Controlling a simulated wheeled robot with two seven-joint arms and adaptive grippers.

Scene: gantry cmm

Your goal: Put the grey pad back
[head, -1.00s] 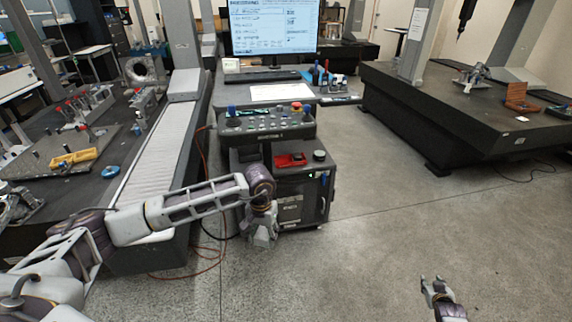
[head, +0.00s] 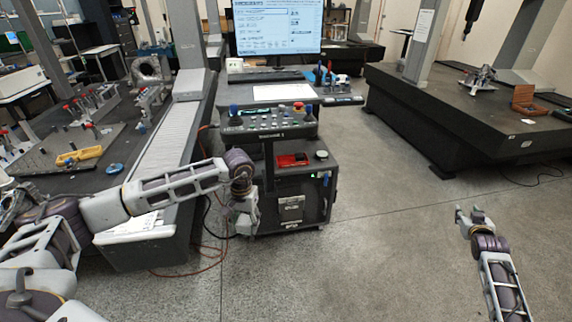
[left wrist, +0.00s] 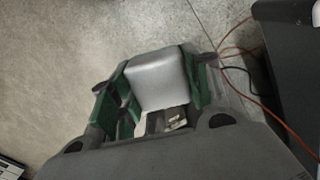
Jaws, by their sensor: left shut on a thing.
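My left gripper (head: 243,222) hangs low in front of the console cabinet in the head view, above the floor. In the left wrist view my left gripper (left wrist: 160,95) is shut on a light grey block-shaped pad (left wrist: 160,78), held between its green-sided fingers. In the head view the pad cannot be made out from the gripper. My right gripper (head: 469,212) is over bare floor at the right, with a gap between its fingers and nothing seen in it.
The console cabinet (head: 290,225) carries a red item (head: 292,160) below the control panel (head: 265,125). A dark measuring table with fixtures and a yellow tool (head: 78,155) stands left. Another dark table (head: 430,105) stands right. Orange cables (left wrist: 285,118) lie on the floor. The middle floor is clear.

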